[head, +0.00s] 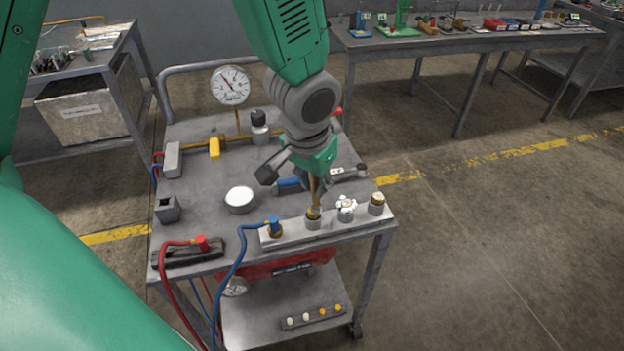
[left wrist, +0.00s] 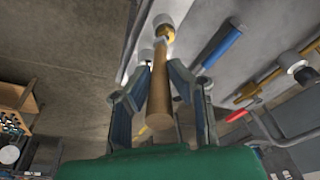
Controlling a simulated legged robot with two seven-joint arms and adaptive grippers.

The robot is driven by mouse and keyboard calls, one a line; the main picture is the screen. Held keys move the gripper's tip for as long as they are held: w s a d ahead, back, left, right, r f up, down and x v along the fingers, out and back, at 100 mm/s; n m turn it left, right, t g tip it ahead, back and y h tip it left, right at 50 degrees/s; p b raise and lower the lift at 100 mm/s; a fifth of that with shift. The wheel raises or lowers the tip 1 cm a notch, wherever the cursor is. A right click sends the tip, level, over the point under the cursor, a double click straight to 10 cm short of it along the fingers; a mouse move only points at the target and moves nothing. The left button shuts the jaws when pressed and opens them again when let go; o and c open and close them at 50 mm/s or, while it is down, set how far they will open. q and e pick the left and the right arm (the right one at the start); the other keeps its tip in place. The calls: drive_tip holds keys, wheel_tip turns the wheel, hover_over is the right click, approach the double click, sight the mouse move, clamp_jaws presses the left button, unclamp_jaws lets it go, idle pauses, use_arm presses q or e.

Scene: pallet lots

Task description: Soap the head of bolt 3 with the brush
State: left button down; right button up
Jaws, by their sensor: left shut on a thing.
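My left gripper (head: 308,176) is shut on the wooden handle of the brush (head: 314,188), which points down at the metal bar. It also shows in the left wrist view (left wrist: 160,76), with a finger on each side of the brush handle (left wrist: 158,98). The brush's lower end is at the brass-topped bolt (head: 313,218), second from the left; I cannot tell whether they touch. Right of it stand a bolt with a white, lumpy top (head: 347,209) and a brass-topped bolt (head: 377,204). No bolt numbers are readable. My right gripper is out of view.
The bar (head: 295,239) lies along the cart's front edge. A round dish with white contents (head: 240,199) stands left of the gripper. A blue-handled tool (head: 290,184) lies behind it. A pressure gauge (head: 231,86) stands at the back. Red and blue hoses (head: 237,262) hang in front.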

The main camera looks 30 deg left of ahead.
use_arm(q)
drive_tip(key=shift+d+f, duration=0.1)
drive_tip(key=shift+d, duration=0.3)
drive_tip(key=shift+a+p, duration=0.3)
drive_tip(key=shift+a, duration=0.95)
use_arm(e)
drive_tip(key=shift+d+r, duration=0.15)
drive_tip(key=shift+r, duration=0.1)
use_arm(q)
drive_tip(key=shift+d, duration=0.1)
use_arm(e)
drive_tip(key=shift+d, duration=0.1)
use_arm(q)
drive_tip(key=shift+s, duration=0.1)
drive_tip(key=shift+s+a+p, duration=0.2)
drive_tip(key=shift+a+p, duration=0.1)
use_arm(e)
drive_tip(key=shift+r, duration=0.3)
use_arm(q)
drive_tip(key=shift+w+d, duration=0.1)
drive_tip(key=shift+w, duration=0.05)
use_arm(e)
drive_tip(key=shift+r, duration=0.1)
